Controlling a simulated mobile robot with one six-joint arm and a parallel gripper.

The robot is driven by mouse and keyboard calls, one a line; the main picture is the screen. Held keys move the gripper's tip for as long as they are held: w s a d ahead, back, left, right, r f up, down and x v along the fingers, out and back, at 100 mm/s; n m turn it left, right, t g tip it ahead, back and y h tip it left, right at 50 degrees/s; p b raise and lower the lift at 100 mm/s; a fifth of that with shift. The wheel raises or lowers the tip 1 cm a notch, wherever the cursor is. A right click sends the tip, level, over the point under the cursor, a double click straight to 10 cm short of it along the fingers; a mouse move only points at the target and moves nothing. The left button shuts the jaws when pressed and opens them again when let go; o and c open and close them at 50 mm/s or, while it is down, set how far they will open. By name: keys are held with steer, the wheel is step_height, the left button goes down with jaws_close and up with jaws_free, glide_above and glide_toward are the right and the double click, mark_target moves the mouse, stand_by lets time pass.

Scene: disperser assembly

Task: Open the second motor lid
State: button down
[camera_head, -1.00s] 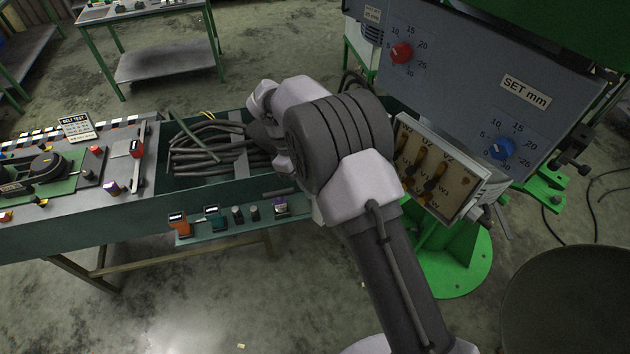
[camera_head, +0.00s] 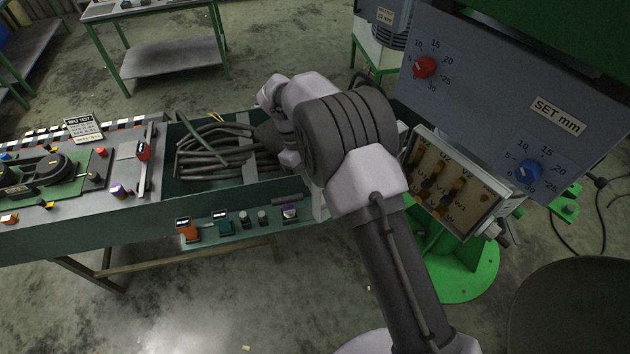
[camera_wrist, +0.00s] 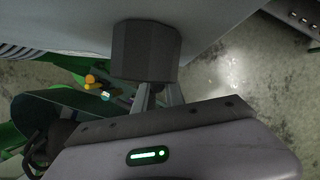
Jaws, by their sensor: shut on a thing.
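My gripper (camera_wrist: 158,96) shows in the wrist view, its two narrow fingers closed on a dark grey faceted block (camera_wrist: 146,50). The block sits against a broad pale grey surface (camera_wrist: 65,22); I cannot tell whether this surface is the motor lid. In the head view my arm hides the gripper and whatever it holds. A terminal box (camera_head: 452,181) with a light frame stands open right of my arm, showing a beige board with brass-coloured links and lettered terminals. No lid can be clearly made out in the head view.
A grey panel (camera_head: 480,85) with red and blue dials stands above the box, over a green base (camera_head: 462,270). A green bench (camera_head: 100,233) with cables and small parts is at left. A dark round surface (camera_head: 575,310) is at lower right. Floor shows at lower left.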

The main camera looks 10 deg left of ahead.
steer(key=c, duration=1.4)
jaws_free()
steer(key=shift+w+d, duration=0.1)
steer(key=p+v, duration=0.5)
steer(key=v, duration=1.2)
steer(key=shift+r, duration=0.25)
